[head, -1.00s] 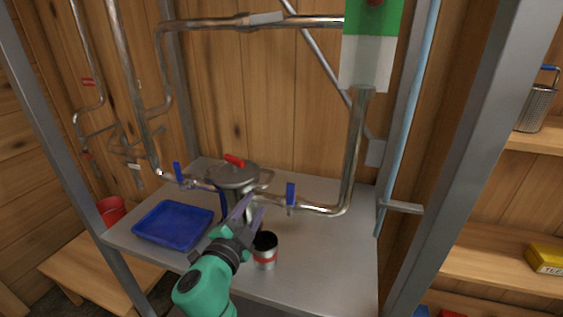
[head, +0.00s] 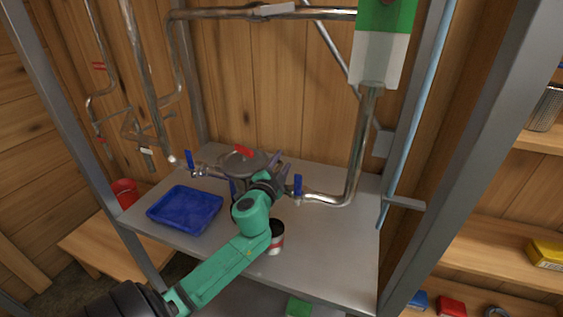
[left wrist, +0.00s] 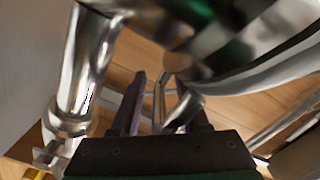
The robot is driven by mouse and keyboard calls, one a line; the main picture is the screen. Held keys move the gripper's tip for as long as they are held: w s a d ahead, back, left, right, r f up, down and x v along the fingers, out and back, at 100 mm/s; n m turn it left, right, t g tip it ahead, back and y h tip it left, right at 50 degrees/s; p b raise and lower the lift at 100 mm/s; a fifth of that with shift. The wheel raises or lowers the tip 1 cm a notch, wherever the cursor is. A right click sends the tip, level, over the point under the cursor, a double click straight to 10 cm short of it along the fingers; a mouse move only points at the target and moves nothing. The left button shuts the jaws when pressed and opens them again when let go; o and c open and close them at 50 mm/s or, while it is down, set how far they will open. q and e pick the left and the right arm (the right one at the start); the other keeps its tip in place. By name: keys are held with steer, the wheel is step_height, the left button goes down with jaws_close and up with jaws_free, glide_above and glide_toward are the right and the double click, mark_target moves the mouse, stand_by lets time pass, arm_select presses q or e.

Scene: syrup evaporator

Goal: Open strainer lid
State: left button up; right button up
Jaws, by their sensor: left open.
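The strainer is a round metal pot on the shelf. Its lid (head: 236,162) lies flat on top and carries a red handle (head: 243,152). My left gripper (head: 277,163) is at the right side of the strainer, just below lid height. It is open, and my arm hides the lower strainer body. In the left wrist view, its two dark fingers (left wrist: 163,90) point at the strainer's curved metal side (left wrist: 225,55). A thin metal bar or handle (left wrist: 159,98) shows between the fingers; I cannot tell if they touch it. My right gripper is not in view.
A blue tray (head: 185,209) lies left of the strainer. A red-and-silver can (head: 277,242) stands partly behind my arm. Pipes with blue valve levers (head: 298,185) run to both sides. The front right of the metal shelf (head: 335,255) is clear.

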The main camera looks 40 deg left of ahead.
arm_select(q)
jaws_close()
steer(key=shift+f, duration=0.15)
